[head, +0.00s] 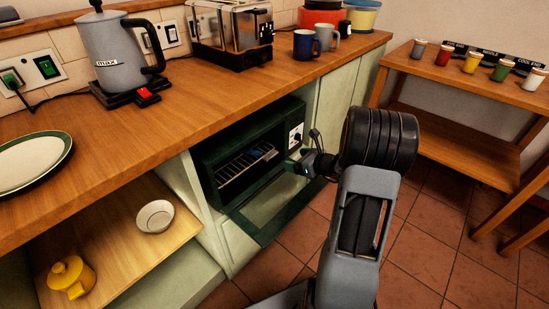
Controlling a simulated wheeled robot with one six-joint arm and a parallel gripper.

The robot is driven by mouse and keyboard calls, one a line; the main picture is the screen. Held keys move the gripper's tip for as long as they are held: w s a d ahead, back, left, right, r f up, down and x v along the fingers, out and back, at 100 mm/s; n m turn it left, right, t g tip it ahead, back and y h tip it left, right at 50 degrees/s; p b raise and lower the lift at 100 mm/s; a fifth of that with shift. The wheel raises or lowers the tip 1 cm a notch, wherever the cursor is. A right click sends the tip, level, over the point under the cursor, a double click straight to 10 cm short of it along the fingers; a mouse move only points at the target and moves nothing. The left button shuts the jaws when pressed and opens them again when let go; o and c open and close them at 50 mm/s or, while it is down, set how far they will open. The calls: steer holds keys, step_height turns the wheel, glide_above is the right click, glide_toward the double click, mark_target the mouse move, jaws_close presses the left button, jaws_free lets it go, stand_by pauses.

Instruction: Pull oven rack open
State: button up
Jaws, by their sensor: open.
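The dark green oven (213,165) is set under the wooden counter, and its door (275,205) hangs open, folded down towards the floor. The wire oven rack (238,168) shows inside the cavity. Something dark lies on or behind its right part; I cannot tell what. My gripper (297,164) is open, in front of the right side of the oven opening, just below the control panel (296,135). It appears apart from the rack, and its fingertips are small and hard to make out.
A kettle (115,50), a toaster (232,30) and mugs (306,45) stand on the counter (190,95) above. An open shelf at lower left holds a white bowl (155,216) and a yellow pot (71,277). A wooden side table (440,75) stands right. Tiled floor (420,250) is clear.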

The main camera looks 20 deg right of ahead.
mark_target(271, 155)
steer(key=b+x, duration=0.3)
steer(key=x, duration=0.8)
steer(key=shift+a+f, duration=0.1)
steer(key=shift+a, duration=0.05)
steer(key=shift+c, duration=0.5)
